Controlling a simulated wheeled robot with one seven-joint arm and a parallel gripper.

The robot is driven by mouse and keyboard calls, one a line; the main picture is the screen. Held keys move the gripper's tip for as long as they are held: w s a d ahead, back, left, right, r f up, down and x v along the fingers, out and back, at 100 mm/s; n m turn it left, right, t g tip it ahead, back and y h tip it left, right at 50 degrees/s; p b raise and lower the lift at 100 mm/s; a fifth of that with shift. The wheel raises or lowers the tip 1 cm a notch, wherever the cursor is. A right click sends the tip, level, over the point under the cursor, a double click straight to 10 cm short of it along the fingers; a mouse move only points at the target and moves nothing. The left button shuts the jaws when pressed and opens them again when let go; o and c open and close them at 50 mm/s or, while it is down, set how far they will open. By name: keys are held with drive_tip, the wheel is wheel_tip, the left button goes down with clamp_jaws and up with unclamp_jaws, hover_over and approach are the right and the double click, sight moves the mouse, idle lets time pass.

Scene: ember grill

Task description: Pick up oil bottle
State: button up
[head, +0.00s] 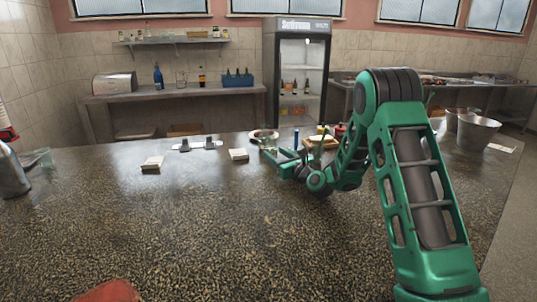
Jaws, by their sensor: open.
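My gripper (276,163) is low over the far middle of the speckled dark counter (200,225), with its fingers pointing left. It is open, and I see nothing held between the fingers. I cannot tell for sure which thing is the oil bottle. A small clear glass container (268,143) stands just behind the gripper. A thin blue item (297,138) and several small colored items stand close behind my arm, partly hidden by it. On the back table stand a blue bottle (158,76) and a dark bottle with an orange band (202,77), far from the gripper.
Two small pale stacks (152,162) (239,154) and a dark-and-white holder (197,144) lie left of the gripper. A metal bucket (477,133) stands at right. A glass (39,157) is at the left edge. A red object (110,291) shows in front. The middle foreground is clear.

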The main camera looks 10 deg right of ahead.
sight(275, 152)
drive_tip(key=x, duration=0.4)
drive_tip(key=shift+c, duration=0.3)
drive_tip(key=c, duration=0.9)
drive_tip(key=shift+r, duration=0.15)
